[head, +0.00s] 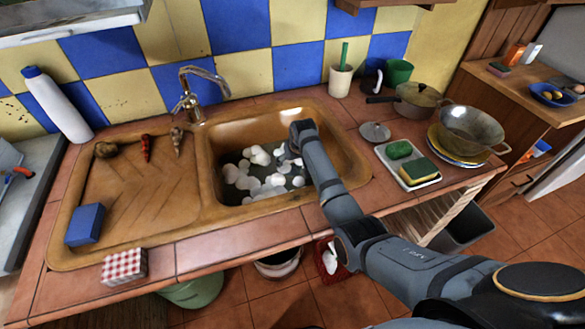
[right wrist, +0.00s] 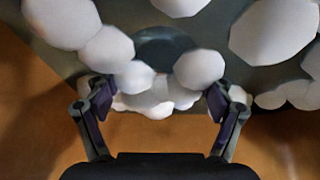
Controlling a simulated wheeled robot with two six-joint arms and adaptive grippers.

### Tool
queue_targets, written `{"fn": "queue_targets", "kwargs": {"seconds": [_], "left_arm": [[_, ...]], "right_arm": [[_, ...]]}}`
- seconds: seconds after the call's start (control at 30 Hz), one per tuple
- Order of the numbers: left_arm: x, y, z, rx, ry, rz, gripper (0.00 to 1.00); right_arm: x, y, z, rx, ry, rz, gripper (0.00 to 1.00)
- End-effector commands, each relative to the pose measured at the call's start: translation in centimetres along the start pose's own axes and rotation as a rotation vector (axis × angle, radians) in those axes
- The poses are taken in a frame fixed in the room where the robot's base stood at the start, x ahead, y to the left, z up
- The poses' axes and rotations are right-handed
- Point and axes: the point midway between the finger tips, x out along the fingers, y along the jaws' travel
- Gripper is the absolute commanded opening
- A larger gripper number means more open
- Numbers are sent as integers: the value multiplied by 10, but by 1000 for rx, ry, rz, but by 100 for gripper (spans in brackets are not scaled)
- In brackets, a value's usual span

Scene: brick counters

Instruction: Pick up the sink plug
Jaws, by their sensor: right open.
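The sink (head: 212,165) is a brown basin holding dark water and white foam balls (head: 262,182). My right arm reaches over it, and its gripper (right wrist: 160,92) is low in the basin. In the right wrist view its two fingers are spread open with foam between and around them. A dark blue-grey round shape (right wrist: 172,48) lies just beyond the fingertips, partly covered by foam. It looks like the sink plug, but I cannot be sure. I see nothing held. My left gripper is not in view.
A grey knobbed disc (head: 375,132) lies on the counter right of the sink, near a tray (head: 422,182) with sponges. A pan (head: 416,98) and a wok (head: 470,130) stand farther right. The tap (head: 190,92) rises behind the sink. The drainboard (head: 140,205) is mostly clear.

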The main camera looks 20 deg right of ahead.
Motion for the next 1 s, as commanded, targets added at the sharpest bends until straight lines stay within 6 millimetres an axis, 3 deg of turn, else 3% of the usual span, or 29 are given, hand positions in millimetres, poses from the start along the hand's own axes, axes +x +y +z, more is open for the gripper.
{"fn": "queue_targets", "kwargs": {"seconds": [0.1, 0.37, 0.77, 1.0], "left_arm": [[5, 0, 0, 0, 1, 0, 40], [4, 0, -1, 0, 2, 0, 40], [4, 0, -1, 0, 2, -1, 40], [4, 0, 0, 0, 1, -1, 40]], "right_arm": [[14, 0, -1, 0, 2, 0, 82], [16, 0, 0, 0, 2, 0, 80], [16, 0, 0, 0, 2, 0, 26], [15, 0, -1, 0, 3, 0, 23]]}}
